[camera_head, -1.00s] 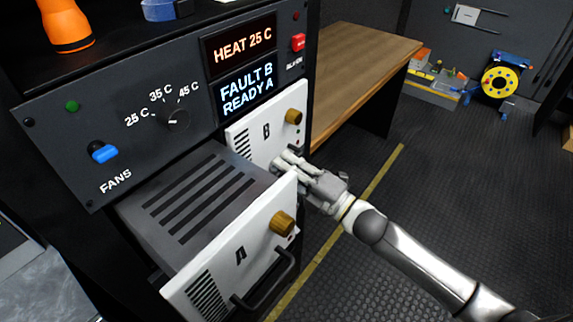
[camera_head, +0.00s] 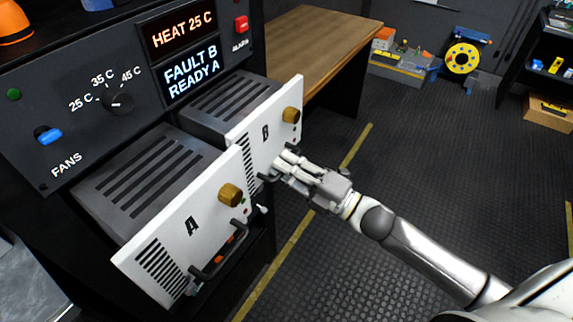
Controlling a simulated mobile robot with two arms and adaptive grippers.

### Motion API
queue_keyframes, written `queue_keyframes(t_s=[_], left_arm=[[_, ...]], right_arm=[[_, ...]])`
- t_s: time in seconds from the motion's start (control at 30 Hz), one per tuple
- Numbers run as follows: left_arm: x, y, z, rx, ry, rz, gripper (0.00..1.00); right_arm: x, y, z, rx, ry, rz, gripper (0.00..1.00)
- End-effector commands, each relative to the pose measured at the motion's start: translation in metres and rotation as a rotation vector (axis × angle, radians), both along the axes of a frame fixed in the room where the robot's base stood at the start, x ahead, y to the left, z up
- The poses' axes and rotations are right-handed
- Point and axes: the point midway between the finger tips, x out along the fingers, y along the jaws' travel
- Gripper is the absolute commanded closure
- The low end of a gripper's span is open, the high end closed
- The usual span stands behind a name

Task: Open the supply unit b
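Supply unit B (camera_head: 263,133) is a white-fronted drawer with a brass knob, a vent and a grey slotted body. It stands slid out of the rack, its slotted top showing. My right gripper (camera_head: 280,166) is at the lower part of unit B's front, at its handle. The handle is mostly hidden by the fingers, so I cannot tell whether they are closed on it. Supply unit A (camera_head: 192,226), with its own knob and black handle, is also slid out, to the left of B. My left gripper is not in view.
The rack panel (camera_head: 70,125) has a display (camera_head: 191,75) reading FAULT B, READY A. A yellow cable reel (camera_head: 461,58) and shelves are farther back. The floor to the right is clear.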

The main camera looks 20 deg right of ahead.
Motion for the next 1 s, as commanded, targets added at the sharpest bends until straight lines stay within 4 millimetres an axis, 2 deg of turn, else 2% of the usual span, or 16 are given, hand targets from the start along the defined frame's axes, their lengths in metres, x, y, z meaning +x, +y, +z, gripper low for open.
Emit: queue_keyframes(t_s=[0.03,0.13,0.43,0.57,1.0], left_arm=[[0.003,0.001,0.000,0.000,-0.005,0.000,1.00],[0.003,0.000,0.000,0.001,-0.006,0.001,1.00],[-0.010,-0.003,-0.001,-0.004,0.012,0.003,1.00],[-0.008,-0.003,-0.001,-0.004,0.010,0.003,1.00],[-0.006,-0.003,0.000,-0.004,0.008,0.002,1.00]], right_arm=[[0.000,0.000,-0.001,-0.001,0.001,0.000,0.78],[0.000,0.000,0.000,0.000,0.000,0.000,0.67],[-0.001,0.000,0.000,0.000,-0.001,0.001,0.67],[-0.006,-0.004,-0.002,0.001,0.001,0.000,0.67],[-0.056,-0.044,-0.015,-0.001,0.005,-0.002,0.67]])
